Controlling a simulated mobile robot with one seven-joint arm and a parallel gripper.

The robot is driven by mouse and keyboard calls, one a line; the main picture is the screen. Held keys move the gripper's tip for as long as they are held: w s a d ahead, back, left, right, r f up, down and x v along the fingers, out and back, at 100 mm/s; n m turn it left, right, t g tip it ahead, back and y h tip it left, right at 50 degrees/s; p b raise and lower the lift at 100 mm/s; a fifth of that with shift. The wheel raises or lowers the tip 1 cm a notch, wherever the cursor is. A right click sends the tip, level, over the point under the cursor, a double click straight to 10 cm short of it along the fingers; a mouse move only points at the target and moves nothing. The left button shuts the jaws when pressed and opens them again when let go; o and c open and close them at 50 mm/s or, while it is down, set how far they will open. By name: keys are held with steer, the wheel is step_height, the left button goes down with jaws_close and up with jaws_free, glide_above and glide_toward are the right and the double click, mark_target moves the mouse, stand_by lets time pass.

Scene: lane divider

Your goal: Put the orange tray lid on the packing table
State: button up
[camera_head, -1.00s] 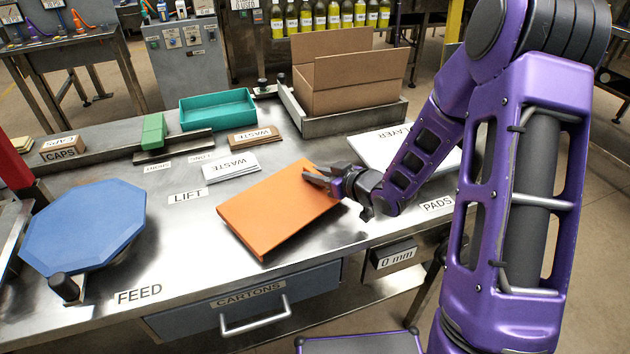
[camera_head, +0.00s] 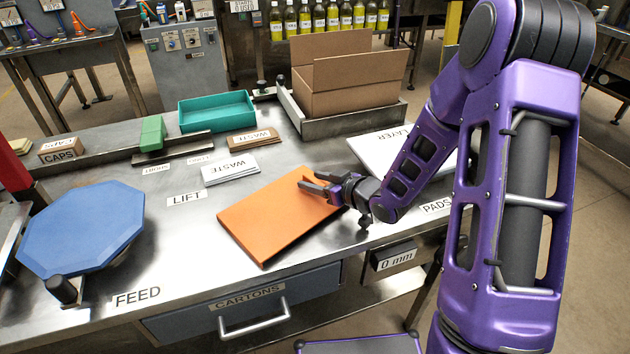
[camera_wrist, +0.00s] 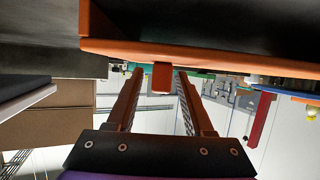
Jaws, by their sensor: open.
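The orange tray lid (camera_head: 275,216) lies on the steel packing table (camera_head: 180,268), near its front edge. It looks flat in the head view. My gripper (camera_head: 310,183) is at the lid's right side, with its fingers reaching over the lid's far right part. In the wrist view the lid's orange edge (camera_wrist: 200,57) runs across the top, with a small orange tab (camera_wrist: 161,77) between my fingers. The fingers are open, with gaps on both sides of the tab. The lid's far right edge is partly hidden behind my gripper.
White layer pads (camera_head: 375,150) lie just beyond my forearm. An open carton (camera_head: 350,85) and a teal tray (camera_head: 217,112) stand at the back. A blue octagonal plate (camera_head: 80,228) is at left. The table around the LIFT label (camera_head: 187,199) is clear.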

steer(key=p+v, duration=0.1)
steer(key=v, duration=1.1)
steer(key=shift+r, duration=0.15)
steer(key=shift+w, duration=0.1)
